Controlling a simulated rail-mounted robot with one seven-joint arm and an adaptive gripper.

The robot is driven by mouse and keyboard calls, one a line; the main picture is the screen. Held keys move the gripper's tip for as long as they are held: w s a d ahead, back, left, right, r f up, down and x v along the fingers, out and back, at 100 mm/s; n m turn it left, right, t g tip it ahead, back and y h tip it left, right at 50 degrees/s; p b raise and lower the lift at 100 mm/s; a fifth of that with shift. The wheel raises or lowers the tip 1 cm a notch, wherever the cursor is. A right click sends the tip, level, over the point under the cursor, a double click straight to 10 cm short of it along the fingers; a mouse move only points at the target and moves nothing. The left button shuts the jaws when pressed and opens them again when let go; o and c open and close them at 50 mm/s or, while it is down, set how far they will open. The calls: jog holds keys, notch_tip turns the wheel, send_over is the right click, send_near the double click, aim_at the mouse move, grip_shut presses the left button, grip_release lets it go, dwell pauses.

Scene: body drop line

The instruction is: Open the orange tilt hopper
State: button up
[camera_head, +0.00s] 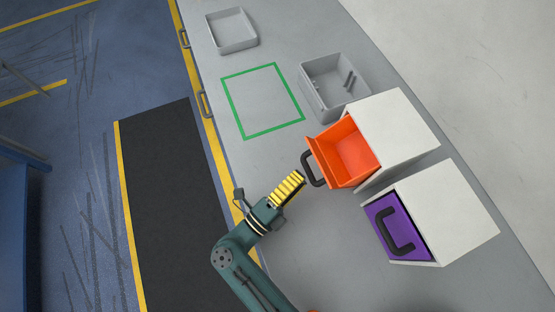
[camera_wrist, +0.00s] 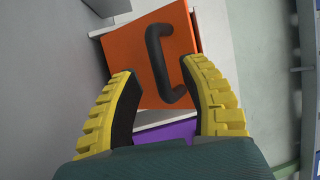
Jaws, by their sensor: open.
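The orange tilt hopper (camera_head: 350,155) is tilted out of its white housing (camera_head: 402,130), and its empty inside shows in the head view. Its black handle (camera_head: 313,170) is on the front face, toward my gripper. In the wrist view the orange front (camera_wrist: 128,62) and the black handle (camera_wrist: 172,65) lie just beyond my fingers. My gripper (camera_head: 292,187) has yellow ribbed fingers and is open. In the wrist view the fingers (camera_wrist: 160,95) stand apart on both sides of the handle's lower end, with nothing held between them.
A purple hopper (camera_head: 396,228) with a black handle sits shut in a second white housing (camera_head: 455,210). A grey bin (camera_head: 322,105) with small grey parts stands behind the orange hopper. A grey tray (camera_head: 232,45) and a green-outlined square (camera_head: 235,108) lie farther back; the square is clear.

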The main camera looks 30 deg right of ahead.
jog(key=v, duration=0.8)
jog(key=shift+a, duration=0.15)
